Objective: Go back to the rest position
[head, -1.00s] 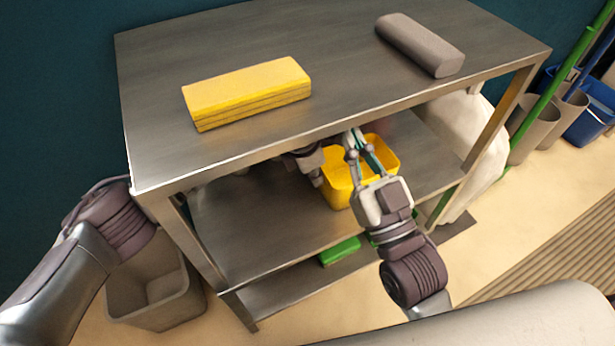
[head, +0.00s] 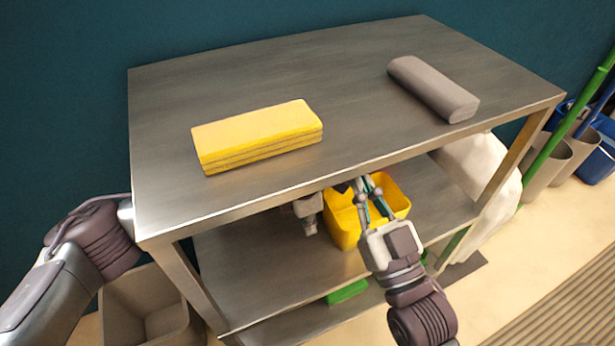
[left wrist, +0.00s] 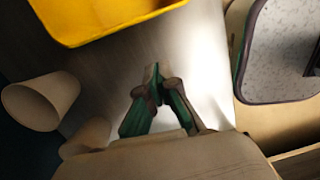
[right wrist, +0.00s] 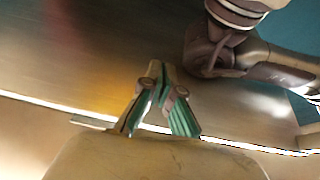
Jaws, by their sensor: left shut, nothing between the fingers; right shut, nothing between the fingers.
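My left arm comes in from the left behind the table's corner post. My left gripper (head: 310,226) shows only partly under the tabletop, just left of the yellow tub (head: 345,232). In the left wrist view its fingertips (left wrist: 152,72) are together with nothing between them, over bare shelf. The tub (left wrist: 85,30) lies at that view's upper left. My right gripper (head: 362,183) is in front of the tub and hides part of it. In the right wrist view its fingertips (right wrist: 155,72) are together and empty. My left arm (right wrist: 225,50) shows at that view's upper right.
The metal tabletop (head: 330,95) bears a yellow block (head: 258,135) and a grey block (head: 433,88). A green item (head: 347,291) is on the bottom shelf. A grey bin (head: 140,305) stands at left. Pale cups (left wrist: 42,100) are on the middle shelf.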

